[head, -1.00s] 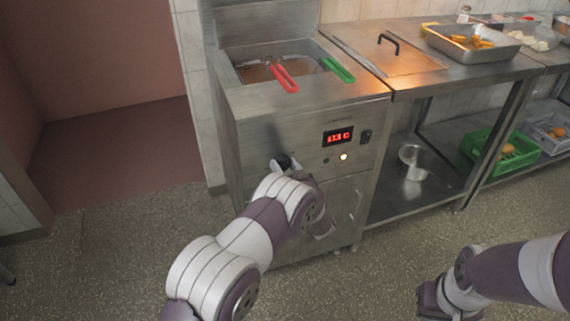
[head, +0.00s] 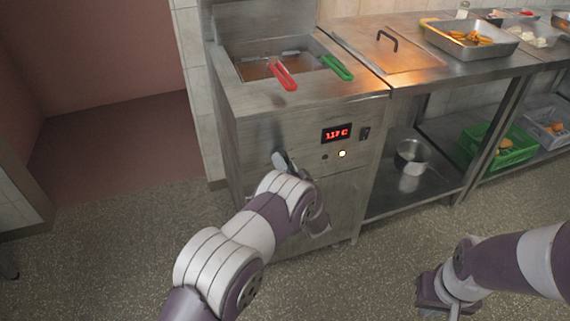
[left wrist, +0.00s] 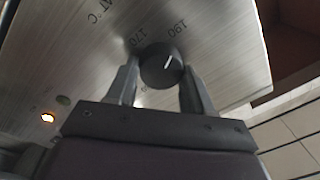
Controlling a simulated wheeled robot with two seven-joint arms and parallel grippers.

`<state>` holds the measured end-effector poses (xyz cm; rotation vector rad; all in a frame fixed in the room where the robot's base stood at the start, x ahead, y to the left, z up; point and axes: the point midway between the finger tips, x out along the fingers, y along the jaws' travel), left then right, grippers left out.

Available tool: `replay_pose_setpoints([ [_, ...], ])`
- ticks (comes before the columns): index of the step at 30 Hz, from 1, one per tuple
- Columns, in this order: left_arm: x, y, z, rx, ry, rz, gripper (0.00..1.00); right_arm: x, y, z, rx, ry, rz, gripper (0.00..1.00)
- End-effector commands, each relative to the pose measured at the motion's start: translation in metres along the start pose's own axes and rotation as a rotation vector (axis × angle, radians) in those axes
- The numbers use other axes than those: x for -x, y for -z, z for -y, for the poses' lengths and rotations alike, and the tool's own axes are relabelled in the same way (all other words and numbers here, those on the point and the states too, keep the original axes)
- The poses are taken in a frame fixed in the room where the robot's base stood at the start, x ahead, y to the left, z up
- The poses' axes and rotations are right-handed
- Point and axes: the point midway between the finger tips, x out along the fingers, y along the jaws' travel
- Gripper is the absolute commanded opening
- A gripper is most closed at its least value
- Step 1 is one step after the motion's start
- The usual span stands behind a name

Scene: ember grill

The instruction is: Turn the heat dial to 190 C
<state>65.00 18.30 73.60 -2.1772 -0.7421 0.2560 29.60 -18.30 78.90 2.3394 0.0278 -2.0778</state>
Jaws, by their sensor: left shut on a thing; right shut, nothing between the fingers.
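The heat dial (left wrist: 162,66) is a round black knob on the fryer's brushed-metal front. In the left wrist view its white pointer line points up and slightly right, toward the 190 label (left wrist: 177,29); the 170 label (left wrist: 146,36) is to its left. My left gripper (left wrist: 160,70) is shut on the dial, one finger on each side. In the head view my left gripper (head: 283,163) is at the fryer front and the dial cannot be made out. My right gripper (head: 440,296) is shut and empty, low at the right.
The fryer's red display (head: 336,133) seems to read 117 C, above a lit lamp (head: 342,153) and beside a black switch (head: 365,133). A red-handled basket (head: 283,76) and a green-handled basket (head: 337,68) sit in the fryer. A steel counter (head: 460,78) stands right.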

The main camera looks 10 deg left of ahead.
Motion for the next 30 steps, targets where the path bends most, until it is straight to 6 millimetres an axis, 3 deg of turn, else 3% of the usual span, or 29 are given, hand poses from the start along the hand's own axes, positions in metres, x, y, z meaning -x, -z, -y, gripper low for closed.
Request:
replay_pose_setpoints([
  [14,0.001,-0.002,-0.001,-0.017,-0.002,0.001,0.21,0.000,0.000,0.000,0.000,0.000,0.000,0.00],
  [15,0.001,-0.002,-0.001,-0.017,-0.002,0.001,0.61,0.000,0.000,0.000,0.000,0.000,0.000,0.00],
  [17,0.001,-0.002,-0.001,-0.016,-0.002,0.001,0.77,0.000,0.000,0.000,0.000,0.000,0.000,0.00],
  [26,0.002,0.000,0.000,-0.013,-0.001,0.000,0.77,0.001,0.000,0.000,0.000,0.000,0.000,0.00],
  [30,0.025,0.001,0.000,-0.016,-0.005,-0.002,0.77,0.005,0.001,0.000,0.000,0.000,0.000,0.00],
])
